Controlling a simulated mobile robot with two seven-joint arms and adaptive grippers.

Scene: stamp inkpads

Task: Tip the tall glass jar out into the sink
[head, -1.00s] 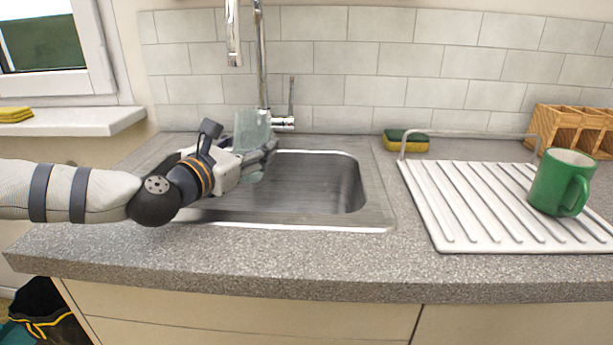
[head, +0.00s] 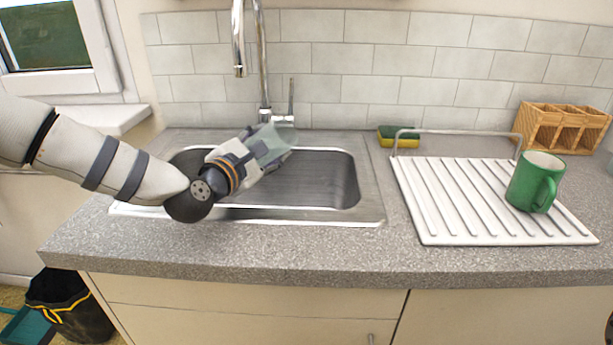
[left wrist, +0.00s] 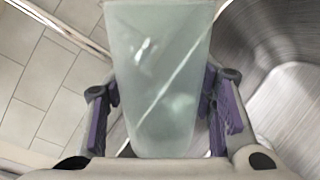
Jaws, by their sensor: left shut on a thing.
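The tall glass jar (head: 270,143), pale green and see-through, is held over the back of the sink (head: 335,182). It leans over instead of standing upright. My left gripper (head: 262,150) is shut around its side. In the left wrist view the jar (left wrist: 160,75) fills the middle, between the purple-padded fingers of the gripper (left wrist: 160,112). I cannot tell whether anything is inside the jar. My right gripper is not in view.
The tap (head: 262,60) rises just behind the jar, with its spout at upper left. A sponge (head: 400,136) lies behind a white drying rack (head: 440,205) holding a green mug (head: 530,182). A wooden divided box (head: 560,128) stands at the back right.

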